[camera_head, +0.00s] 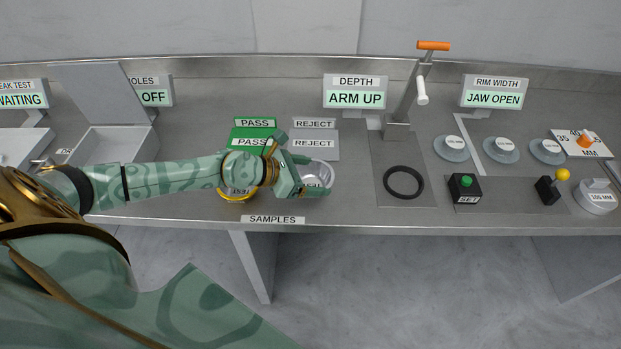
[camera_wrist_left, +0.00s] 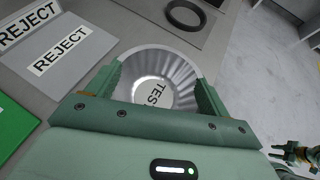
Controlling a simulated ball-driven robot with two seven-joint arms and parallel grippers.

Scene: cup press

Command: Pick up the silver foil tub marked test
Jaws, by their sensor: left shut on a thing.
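The silver foil tub (camera_head: 316,175) is at the front of the bench, between the fingers of my left gripper (camera_head: 312,178). In the left wrist view the tub (camera_wrist_left: 160,62) has a fluted silver wall and the letters "TES" on its inside floor, the rest hidden. The left gripper's fingers (camera_wrist_left: 160,90) press on both sides of the tub. I cannot tell whether the tub touches the bench. A green gripper that looks like my right one (camera_wrist_left: 300,155) shows small at the lower right of the wrist view; its jaw state is unclear.
A yellow-rimmed tub (camera_head: 238,196) is partly under my left wrist. Green PASS plates (camera_head: 254,124) and grey REJECT plates (camera_head: 314,124) lie behind. The depth press (camera_head: 398,115) with a black ring (camera_head: 403,182) stands to the right. The SAMPLES label (camera_head: 273,219) marks the front edge.

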